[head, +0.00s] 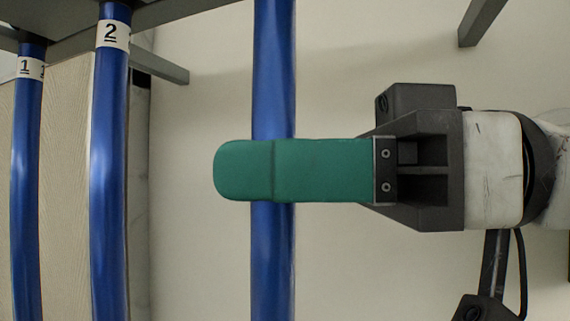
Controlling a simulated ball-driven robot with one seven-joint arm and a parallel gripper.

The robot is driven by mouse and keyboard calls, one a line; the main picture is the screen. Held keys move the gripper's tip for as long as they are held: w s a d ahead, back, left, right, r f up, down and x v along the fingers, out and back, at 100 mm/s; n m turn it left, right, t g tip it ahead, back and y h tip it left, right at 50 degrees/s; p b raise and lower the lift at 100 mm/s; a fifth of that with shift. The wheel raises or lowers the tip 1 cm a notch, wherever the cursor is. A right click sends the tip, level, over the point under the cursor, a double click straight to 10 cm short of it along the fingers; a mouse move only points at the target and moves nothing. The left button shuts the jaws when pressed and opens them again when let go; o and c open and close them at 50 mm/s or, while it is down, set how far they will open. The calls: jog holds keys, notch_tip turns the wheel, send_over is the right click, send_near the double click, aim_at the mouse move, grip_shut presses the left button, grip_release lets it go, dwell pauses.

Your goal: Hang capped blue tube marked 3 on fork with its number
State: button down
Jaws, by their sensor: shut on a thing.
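My gripper (245,170) reaches in from the right in the head view, its green padded fingers shut across a blue tube (273,70). The tube stands upright in the picture and runs past both the top and bottom edges. Its ends, any cap and any number mark are out of view. Two other blue tubes hang at the left, one with a white label marked 1 (29,68) and one with a white label marked 2 (113,33). No fork marked 3 can be made out.
Grey metal bars (160,66) cross the top left near the labelled tubes. Another grey bar (482,20) juts down at the top right. A pale wall (200,270) lies behind. Open space shows between the tube marked 2 and the held tube.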

jog(key=c, duration=0.8)
grip_release()
jog(key=shift+o, duration=0.2)
